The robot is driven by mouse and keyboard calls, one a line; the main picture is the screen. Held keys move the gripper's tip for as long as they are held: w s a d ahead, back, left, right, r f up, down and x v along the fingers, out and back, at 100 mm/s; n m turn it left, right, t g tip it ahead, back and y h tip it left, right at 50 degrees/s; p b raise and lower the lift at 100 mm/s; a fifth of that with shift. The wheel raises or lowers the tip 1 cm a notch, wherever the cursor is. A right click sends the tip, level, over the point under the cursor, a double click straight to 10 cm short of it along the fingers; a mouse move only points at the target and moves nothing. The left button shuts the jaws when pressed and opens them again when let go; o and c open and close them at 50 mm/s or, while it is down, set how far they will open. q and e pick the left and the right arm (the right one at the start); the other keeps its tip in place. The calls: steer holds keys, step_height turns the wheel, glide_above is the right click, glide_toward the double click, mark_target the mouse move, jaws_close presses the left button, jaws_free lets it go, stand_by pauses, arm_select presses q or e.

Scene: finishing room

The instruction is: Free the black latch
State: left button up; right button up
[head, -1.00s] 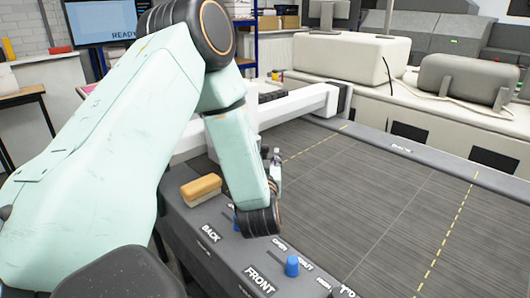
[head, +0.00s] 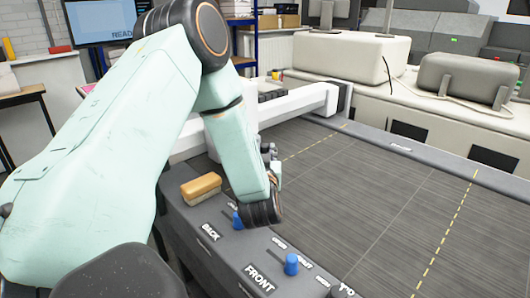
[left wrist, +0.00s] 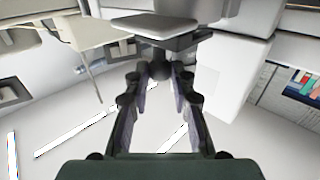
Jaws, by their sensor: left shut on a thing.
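My left gripper (head: 270,154) is beside the white gantry beam at the near end of the cutting table, mostly hidden behind my wrist in the head view. In the left wrist view my left gripper (left wrist: 159,76) has both fingers closed in on a dark rounded piece, which looks like the black latch (left wrist: 160,69). It sits under a dark plate below the pale machine body. I cannot make out the latch in the head view. My right gripper is not in view.
The white gantry beam (head: 290,108) crosses the dark table bed (head: 370,190). On the near rail are a wooden-backed brush (head: 201,188) and blue knobs, one by the BACK label (head: 237,220) and one by the FRONT label (head: 291,264). The bed is clear.

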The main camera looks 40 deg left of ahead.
arm_select(q)
jaws_close()
steer(key=shift+d+f+b, duration=0.1)
steer(key=shift+d+b, duration=0.2)
steer(key=shift+d, duration=0.3)
steer(key=shift+s+d+b, duration=0.15)
steer(key=shift+d+b, duration=0.35)
steer(key=shift+d, duration=0.8)
steer(key=o, duration=0.6)
jaws_free()
steer(key=shift+o, duration=1.4)
steer(key=shift+d, duration=0.2)
steer(key=shift+a, duration=0.1)
